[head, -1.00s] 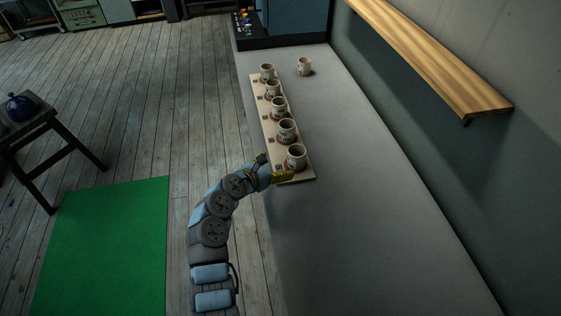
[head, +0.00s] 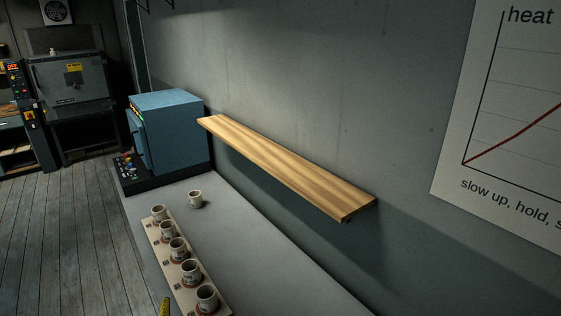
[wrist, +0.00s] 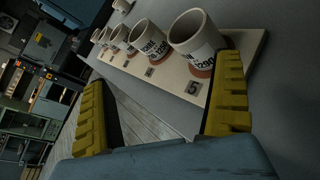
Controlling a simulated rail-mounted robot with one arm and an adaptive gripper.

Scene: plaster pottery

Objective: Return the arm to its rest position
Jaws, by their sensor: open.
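My gripper (wrist: 160,110) is open, with its two yellow ridged fingers spread apart and nothing held between them. In the head view only a yellow fingertip shows at the bottom edge, beside the near end of the board. The board (head: 161,254) holds several cups in a row. The nearest cup (head: 207,297) stands upright on a reddish round spot. In the wrist view this cup (wrist: 197,38) is just beyond the right finger, beside a tag marked 5 (wrist: 194,87); I cannot tell whether the finger touches the board.
A single cup (head: 195,199) stands apart on the grey counter (head: 250,246). A wooden shelf (head: 290,168) juts from the wall above the counter. A blue box-shaped machine (head: 172,132) stands at the counter's far end.

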